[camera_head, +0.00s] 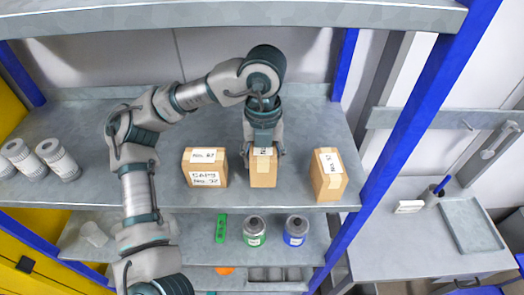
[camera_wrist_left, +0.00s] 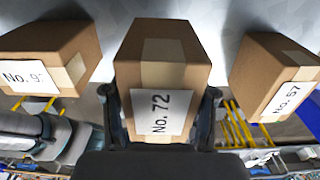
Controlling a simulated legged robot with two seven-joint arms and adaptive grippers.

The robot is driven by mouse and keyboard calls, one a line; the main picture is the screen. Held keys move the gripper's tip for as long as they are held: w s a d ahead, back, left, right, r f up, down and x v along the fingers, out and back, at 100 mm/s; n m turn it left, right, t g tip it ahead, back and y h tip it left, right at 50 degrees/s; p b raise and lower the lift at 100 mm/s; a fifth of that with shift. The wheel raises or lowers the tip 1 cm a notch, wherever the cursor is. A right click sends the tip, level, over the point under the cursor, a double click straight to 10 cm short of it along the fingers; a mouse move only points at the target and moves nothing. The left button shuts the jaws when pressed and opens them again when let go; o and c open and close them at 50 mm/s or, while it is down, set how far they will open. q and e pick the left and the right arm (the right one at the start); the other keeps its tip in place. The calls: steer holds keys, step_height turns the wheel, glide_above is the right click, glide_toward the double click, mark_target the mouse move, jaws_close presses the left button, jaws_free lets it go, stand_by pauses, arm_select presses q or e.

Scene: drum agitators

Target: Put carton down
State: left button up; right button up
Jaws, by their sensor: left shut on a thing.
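My left gripper (camera_head: 264,148) reaches down from above over the shelf and is shut on the middle carton (camera_head: 264,172), a small brown box. In the left wrist view this carton (camera_wrist_left: 162,62) is labelled No. 72 and sits between the two fingers of my left gripper (camera_wrist_left: 160,115). In the head view the carton is at the shelf's front part, between two other cartons. Whether its base touches the shelf (camera_head: 100,118) is hard to tell. The right gripper is not in view.
A carton (camera_head: 205,168) stands to the left and another carton (camera_head: 328,175) to the right, with gaps between. A lower shelf holds a green can (camera_head: 254,232) and a blue can (camera_head: 296,231). A blue post (camera_head: 400,130) rises at right.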

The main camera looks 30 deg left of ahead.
arm_select(q)
steer(key=shift+w+a+r, duration=0.1)
steer(key=shift+w+a, duration=0.35)
steer(key=shift+w, duration=0.25)
step_height(320, 180, down, 3)
steer(key=shift+s+d+r, duration=0.1)
steer(key=shift+f, duration=0.45)
steer(key=shift+w, duration=0.2)
steer(key=shift+s, duration=0.1)
steer(key=o, duration=1.3)
steer(key=shift+r, duration=3.85)
